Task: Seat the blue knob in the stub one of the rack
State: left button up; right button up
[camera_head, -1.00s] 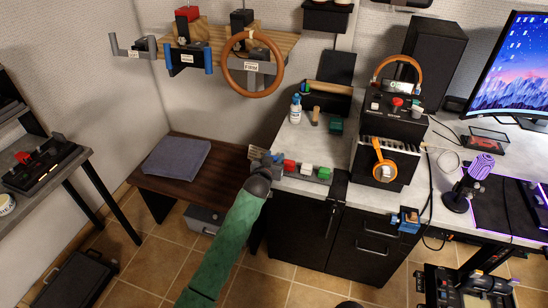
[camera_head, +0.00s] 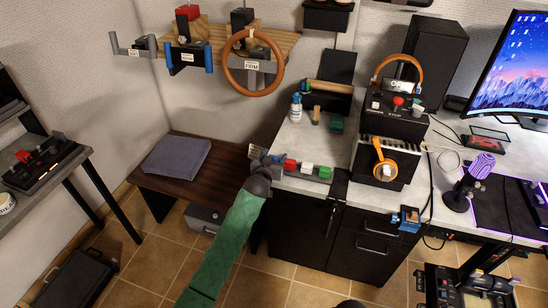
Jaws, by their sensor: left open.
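The rack (camera_head: 322,180) is a low grey strip along the front left edge of the grey counter. It carries a red knob (camera_head: 290,165), a white knob (camera_head: 306,169) and a green knob (camera_head: 325,172) in a row. A small blue patch at the rack's left end, right beside my gripper, looks like the blue knob (camera_head: 278,159); whether it is seated cannot be told. My left gripper (camera_head: 264,155) is open at that left end, its green-sleeved arm rising from below. The gripper hides part of the rack's end, and the stub labels are too small to read.
A white bottle (camera_head: 296,108), a wooden-handled brush (camera_head: 316,115) and a green block (camera_head: 337,125) stand behind the rack. A dark bench (camera_head: 215,175) with a folded cloth (camera_head: 176,158) is at left.

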pick_arm(q)
jog(key=shift+s, duration=0.25)
jog(key=b+v, duration=0.1)
jog(key=v, duration=0.6)
jog(key=shift+s+a+b, duration=0.1)
jog(key=shift+s+b, duration=0.05)
jog(key=shift+b, duration=0.15)
pick_arm(e)
notch_tip(320, 180, up, 7)
jog(key=s, duration=0.1)
jog(key=shift+s+d, duration=0.15)
jog(key=shift+s, duration=0.25)
